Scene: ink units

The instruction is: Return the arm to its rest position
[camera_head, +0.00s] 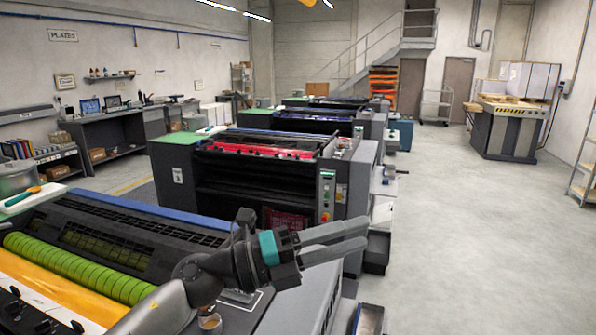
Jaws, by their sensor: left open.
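My left arm comes in from the bottom left and reaches over the near press unit (120,218). My left gripper (366,231) is open, its grey fingers pointing right past the unit's right side. Nothing shows between the fingers. The near unit has a green roller (75,268) and a yellow ink surface (45,290). A small round container (210,322) shows just below my arm, partly hidden by it. My right gripper is not in view.
A second press unit (255,185) with red ink stands beyond the near one, with more units behind. A spatula (22,196) lies on a white surface at the left. A grey workbench (115,130) lines the left wall. Open floor (480,240) is on the right.

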